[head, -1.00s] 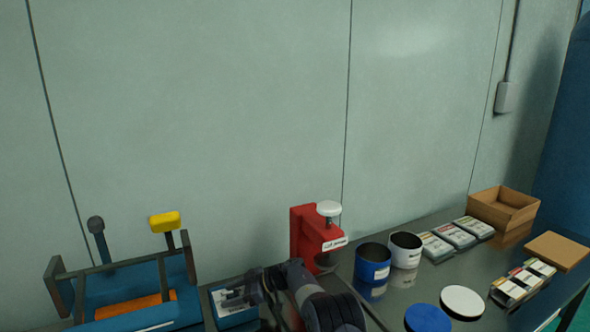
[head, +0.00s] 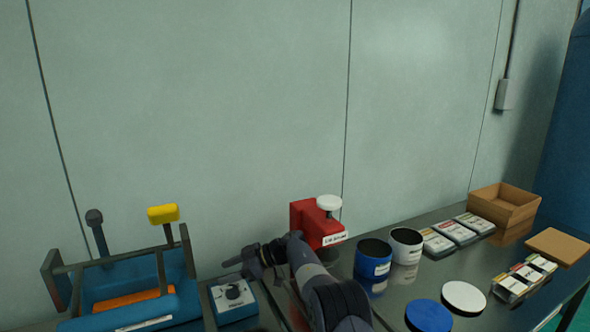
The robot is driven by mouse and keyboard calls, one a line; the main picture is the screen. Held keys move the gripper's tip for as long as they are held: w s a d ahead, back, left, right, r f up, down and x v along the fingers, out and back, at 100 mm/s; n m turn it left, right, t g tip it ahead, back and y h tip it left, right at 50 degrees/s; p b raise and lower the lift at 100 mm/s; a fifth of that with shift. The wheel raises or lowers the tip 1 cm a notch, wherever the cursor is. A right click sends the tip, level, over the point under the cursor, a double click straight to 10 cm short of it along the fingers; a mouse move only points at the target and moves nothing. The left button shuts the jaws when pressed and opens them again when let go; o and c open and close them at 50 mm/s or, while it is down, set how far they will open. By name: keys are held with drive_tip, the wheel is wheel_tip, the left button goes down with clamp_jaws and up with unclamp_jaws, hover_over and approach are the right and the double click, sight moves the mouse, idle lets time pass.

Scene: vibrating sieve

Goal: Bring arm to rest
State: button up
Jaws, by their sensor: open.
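My gripper (head: 236,268) is at the end of my dark arm, low in the middle of the head view. It is open, and I see nothing between its fingers. It hangs above and behind a blue control box with a dial (head: 233,297), apart from it as far as I can tell. The blue vibrating sieve machine (head: 130,283) with its grey frame and orange part stands to the left. A red device with a white knob (head: 318,224) stands just behind and to the right of my arm.
A blue can (head: 373,263) and a white can (head: 405,247) stand right of my arm. A blue disc (head: 429,316) and a white disc (head: 464,296) lie in front. Labelled packs (head: 455,233), an open cardboard box (head: 503,207) and a brown lid (head: 557,246) are farther right. A wall is behind.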

sight(232, 288)
wheel_tip(232, 288, down, 7)
drive_tip(key=shift+p, duration=0.55)
drive_tip(key=shift+w+r+p, duration=0.1)
drive_tip(key=shift+r+p, duration=0.1)
drive_tip(key=shift+p, duration=0.25)
drive_tip(key=shift+r+m+t+p, duration=0.1)
drive_tip(key=shift+m+t+p, duration=0.45)
drive_tip(key=shift+p, duration=0.25)
drive_tip(key=m+t+p, duration=0.3)
drive_tip(key=t+p, duration=0.1)
drive_tip(key=p, duration=0.1)
drive_tip(key=shift+m+t+h, duration=0.25)
drive_tip(key=shift+m+h, duration=0.1)
drive_tip(key=shift+h, duration=0.05)
drive_tip(key=shift+f+m+t+h, duration=0.2)
drive_tip(key=shift+m+t+h, duration=0.15)
drive_tip(key=shift+m+t, duration=0.35)
drive_tip(key=shift+f+m+t+h, duration=0.15)
drive_tip(key=shift+m+t+h, duration=0.2)
drive_tip(key=shift+m+t, duration=0.35)
drive_tip(key=shift+m+t+h+b, duration=0.3)
drive_tip(key=shift+m+t+h, duration=0.2)
drive_tip(key=shift+m+t, duration=0.1)
drive_tip(key=shift+m+t+h+b, duration=0.7)
drive_tip(key=shift+m+t+b, duration=0.25)
drive_tip(key=shift+b, duration=0.35)
drive_tip(key=b+v, duration=0.1)
drive_tip(key=v, duration=0.6)
drive_tip(key=shift+w+r, duration=0.1)
